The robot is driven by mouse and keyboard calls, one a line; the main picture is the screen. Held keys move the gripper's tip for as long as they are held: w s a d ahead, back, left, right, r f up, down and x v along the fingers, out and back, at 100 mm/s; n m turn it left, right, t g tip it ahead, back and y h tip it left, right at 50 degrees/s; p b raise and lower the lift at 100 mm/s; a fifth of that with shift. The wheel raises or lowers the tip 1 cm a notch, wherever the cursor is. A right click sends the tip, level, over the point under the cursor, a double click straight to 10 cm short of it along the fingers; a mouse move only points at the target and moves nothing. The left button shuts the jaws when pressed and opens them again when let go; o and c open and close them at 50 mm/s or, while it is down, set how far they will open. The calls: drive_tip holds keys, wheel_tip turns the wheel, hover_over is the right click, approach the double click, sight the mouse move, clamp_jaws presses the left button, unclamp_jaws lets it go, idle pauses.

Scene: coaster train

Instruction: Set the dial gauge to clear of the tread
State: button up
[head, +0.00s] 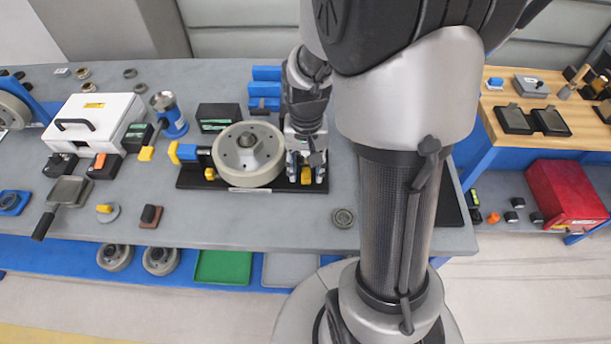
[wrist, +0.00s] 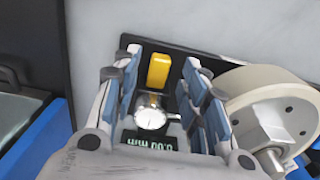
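The dial gauge (wrist: 151,118) shows in the wrist view as a small round white dial on a silver body, with a dark readout (wrist: 148,143) whose upside-down text looks like 0.00 mm. My gripper (wrist: 162,82) is open, with its blue-padded fingers on either side of the gauge and gaps visible between. A yellow block (wrist: 159,71) stands beyond the gauge. The grey wheel (wrist: 262,95) lies to the right; its tread faces the gauge. In the head view, my gripper (head: 306,166) is down at the right of the wheel (head: 246,158) and hides the gauge.
The wheel sits on a black base plate (head: 199,185) with a blue and yellow clamp (head: 186,153) at its left. A dark box with a green display (head: 218,117) and blue blocks (head: 265,88) stand behind. The grey bench (head: 250,215) is mostly clear in front.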

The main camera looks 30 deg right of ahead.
drive_tip(key=shift+f+b, duration=0.35)
drive_tip(key=shift+f, duration=0.95)
drive_tip(key=shift+c, duration=0.4)
clamp_jaws()
